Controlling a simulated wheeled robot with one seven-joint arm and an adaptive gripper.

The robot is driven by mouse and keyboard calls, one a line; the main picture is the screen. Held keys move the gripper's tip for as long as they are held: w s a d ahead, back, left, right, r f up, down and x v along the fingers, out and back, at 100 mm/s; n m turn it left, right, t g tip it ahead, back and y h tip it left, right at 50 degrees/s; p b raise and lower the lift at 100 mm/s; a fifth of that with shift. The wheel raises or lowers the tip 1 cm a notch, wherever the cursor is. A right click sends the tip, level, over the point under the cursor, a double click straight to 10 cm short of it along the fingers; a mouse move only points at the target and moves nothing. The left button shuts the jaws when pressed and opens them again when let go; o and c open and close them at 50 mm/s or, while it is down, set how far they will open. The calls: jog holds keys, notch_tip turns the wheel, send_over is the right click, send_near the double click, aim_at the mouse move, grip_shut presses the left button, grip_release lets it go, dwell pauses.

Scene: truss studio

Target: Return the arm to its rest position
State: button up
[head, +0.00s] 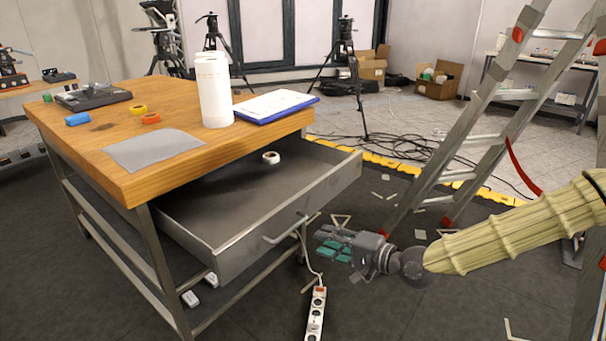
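My arm, in a pale ribbed sleeve, reaches in from the right edge in the head view. My grey gripper (324,243) with teal pads points left, just right of the drawer's handle (285,231). I see nothing clearly held in it, but the small view does not show how far apart the fingers are. Whether it touches the handle is unclear. The drawer (225,195) of the workbench (160,130) is pulled out, and a white tape roll (271,157) lies in it.
A ladder (470,130) stands behind my arm. A power strip (316,312) lies on the floor below. Cables and scraps litter the floor behind.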

jog(key=s+a+f+g+h, duration=0.1)
jog(key=s+f, duration=0.2)
jog(key=f, duration=0.3)
jog(key=s+a+f+g+h, duration=0.1)
jog(key=s+f+g, duration=0.15)
jog(key=f, duration=0.35)
jog(key=s+d+f+n+g+h, duration=0.2)
jog(key=s+d+f+h, duration=0.1)
jog(key=s+f, duration=0.75)
jog(key=s+d+f+n+g+h, duration=0.2)
jog(key=s+f+n+g, duration=0.1)
jog(key=s+f, duration=0.75)
jog(key=s+d+f+n+g+h, duration=0.25)
jog(key=s+d+f+h, duration=0.2)
jog(key=s+d, duration=0.55)
notch_tip(320, 180, up, 15)
jog(key=s+a+p, duration=0.1)
jog(key=a+p, duration=0.1)
jog(key=p, duration=1.3)
jog(key=shift+s, duration=0.15)
